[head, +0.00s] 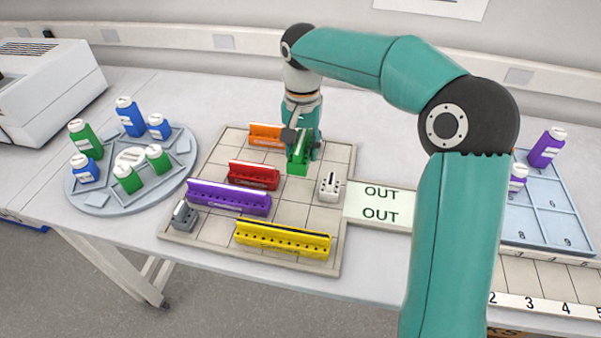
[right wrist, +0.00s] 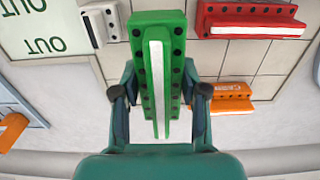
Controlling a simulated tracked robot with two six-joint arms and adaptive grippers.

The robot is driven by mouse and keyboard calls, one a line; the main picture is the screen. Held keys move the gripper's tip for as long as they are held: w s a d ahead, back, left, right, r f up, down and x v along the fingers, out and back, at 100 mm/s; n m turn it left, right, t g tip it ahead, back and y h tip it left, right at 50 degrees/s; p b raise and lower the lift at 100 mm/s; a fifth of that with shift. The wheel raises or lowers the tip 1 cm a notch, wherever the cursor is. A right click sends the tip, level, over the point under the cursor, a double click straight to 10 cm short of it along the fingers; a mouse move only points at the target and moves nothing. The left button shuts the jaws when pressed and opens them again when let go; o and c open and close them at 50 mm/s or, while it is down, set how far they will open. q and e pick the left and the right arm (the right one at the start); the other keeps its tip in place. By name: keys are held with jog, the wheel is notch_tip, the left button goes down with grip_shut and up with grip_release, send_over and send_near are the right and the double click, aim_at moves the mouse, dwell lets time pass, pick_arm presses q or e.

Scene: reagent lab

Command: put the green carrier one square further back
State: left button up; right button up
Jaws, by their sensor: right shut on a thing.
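The green carrier (head: 299,159) is over the back middle part of the tiled board (head: 340,160), its long side running front to back. My right gripper (head: 301,137) is shut on it from above, with one finger on each side. In the right wrist view the green carrier (right wrist: 154,75) lies between the fingers of my right gripper (right wrist: 160,93). I cannot tell whether its underside touches the board. The gripper and forearm hide its far end in the head view. My left gripper is not in view.
An orange carrier (head: 265,136) stands left of the green one, a red carrier (head: 254,176) front left, a white block (head: 329,187) front right. Purple (head: 228,197) and yellow (head: 283,238) carriers and a grey block (head: 184,216) stand nearer. The board's back right is clear.

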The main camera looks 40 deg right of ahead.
aim_at(302, 137)
jog(key=shift+f, duration=3.45)
jog(key=o, duration=1.2)
jog(key=shift+f, duration=0.1)
notch_tip(302, 137, up, 12)
jog(key=shift+r+p, duration=0.1)
jog(key=shift+p, duration=0.25)
